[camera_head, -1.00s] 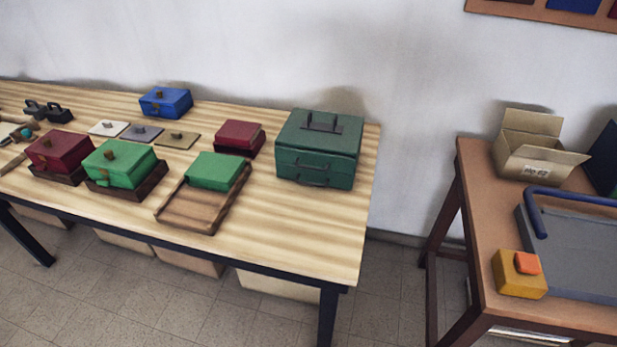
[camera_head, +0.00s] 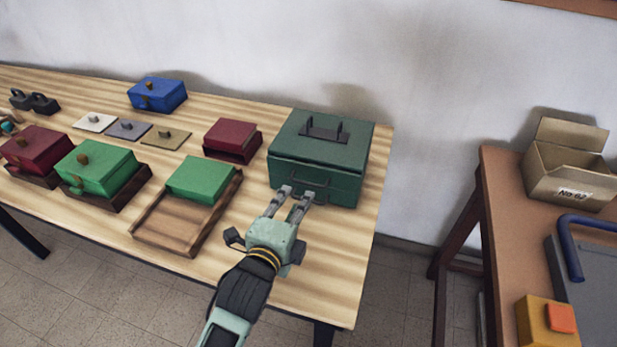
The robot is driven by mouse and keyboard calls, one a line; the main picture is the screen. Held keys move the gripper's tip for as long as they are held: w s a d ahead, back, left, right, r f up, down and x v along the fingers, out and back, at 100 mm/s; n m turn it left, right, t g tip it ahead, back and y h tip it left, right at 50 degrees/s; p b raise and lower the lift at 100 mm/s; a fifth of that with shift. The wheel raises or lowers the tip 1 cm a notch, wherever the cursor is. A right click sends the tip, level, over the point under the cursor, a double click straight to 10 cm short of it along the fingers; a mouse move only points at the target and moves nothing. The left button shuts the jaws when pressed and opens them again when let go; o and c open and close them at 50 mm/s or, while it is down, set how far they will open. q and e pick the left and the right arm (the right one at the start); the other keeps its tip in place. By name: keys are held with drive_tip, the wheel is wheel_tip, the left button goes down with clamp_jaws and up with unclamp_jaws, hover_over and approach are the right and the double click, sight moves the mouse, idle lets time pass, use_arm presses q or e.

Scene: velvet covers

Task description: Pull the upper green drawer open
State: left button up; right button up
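The dark green chest (camera_head: 352,155) stands at the right end of the wooden table, with a dark handle on its top. Its front has an upper drawer with a dark bar handle (camera_head: 318,182); the lower handle is hidden behind my gripper. The drawers look closed. My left gripper (camera_head: 297,194) reaches up from the bottom of the view, its two fingers apart just in front of the chest, close to the upper handle. I cannot tell if the fingers touch the handle. My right gripper is not in view.
Left of the gripper is a wooden tray (camera_head: 168,222) with a green block (camera_head: 201,178). A dark red box (camera_head: 232,139), a blue box (camera_head: 157,94) and a bright green box (camera_head: 97,168) also stand on the table. A brown side table (camera_head: 505,205) with an open carton (camera_head: 566,170) is at the right.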

sight(307, 184)
use_arm(q)
drive_tip(key=x, duration=0.4)
drive_tip(key=shift+w+d, duration=0.15)
drive_tip(key=shift+x, duration=1.15)
drive_tip(key=shift+f, duration=0.1)
drive_tip(key=shift+c, duration=0.2)
clamp_jaws()
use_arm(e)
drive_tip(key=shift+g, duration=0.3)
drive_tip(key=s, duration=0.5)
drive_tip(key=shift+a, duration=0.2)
